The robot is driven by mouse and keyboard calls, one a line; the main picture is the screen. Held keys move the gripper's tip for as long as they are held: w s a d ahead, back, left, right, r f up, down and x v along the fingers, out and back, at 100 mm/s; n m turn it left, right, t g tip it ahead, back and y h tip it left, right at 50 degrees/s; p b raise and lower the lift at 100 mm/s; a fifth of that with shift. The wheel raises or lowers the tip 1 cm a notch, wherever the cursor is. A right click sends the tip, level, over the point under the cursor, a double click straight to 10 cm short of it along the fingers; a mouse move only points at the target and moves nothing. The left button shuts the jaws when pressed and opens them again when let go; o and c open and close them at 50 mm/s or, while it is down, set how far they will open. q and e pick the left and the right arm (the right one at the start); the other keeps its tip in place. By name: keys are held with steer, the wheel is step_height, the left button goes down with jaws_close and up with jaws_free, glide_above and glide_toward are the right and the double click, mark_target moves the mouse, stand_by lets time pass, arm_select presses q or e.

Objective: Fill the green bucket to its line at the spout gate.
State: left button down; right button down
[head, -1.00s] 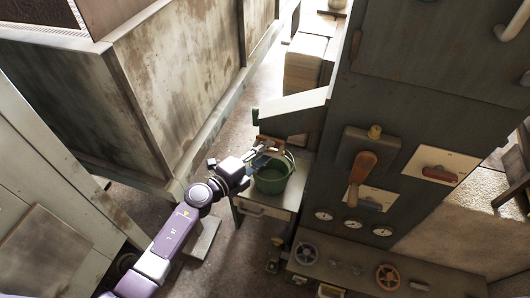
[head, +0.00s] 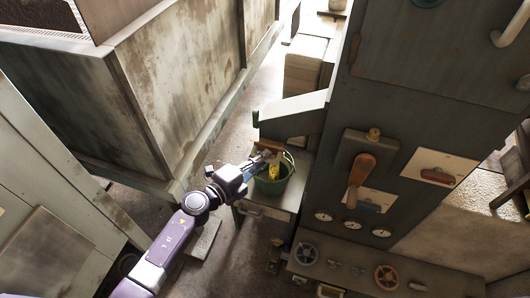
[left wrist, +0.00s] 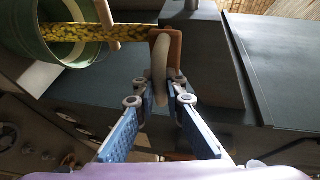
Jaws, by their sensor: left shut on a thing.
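The green bucket (head: 271,187) stands on a small table under the spout (head: 292,106). In the left wrist view the bucket (left wrist: 20,45) shows sideways, with a stream of yellow grains (left wrist: 100,33) running from the brown spout gate (left wrist: 177,50) into it. Yellow grains (head: 274,169) also show at the bucket in the head view. My left gripper (head: 260,161) is at the gate, beside the bucket's rim. Its blue fingers (left wrist: 160,100) are closed about the gate's grey curved handle (left wrist: 159,70). The fill level and line are hard to make out.
A tall dark cabinet stands right of the spout, with an orange-handled lever (head: 361,170), gauges (head: 352,224) and handwheels (head: 305,253). A large stained bin wall (head: 185,75) stands at left. The floor between them is a narrow free strip.

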arm_select(q)
steer(key=shift+s+a, duration=0.1)
steer(key=shift+s, duration=0.1)
steer(key=c, duration=2)
jaws_free()
steer(key=shift+w, duration=0.1)
steer(key=shift+o, duration=0.2)
steer(key=v, duration=1.2)
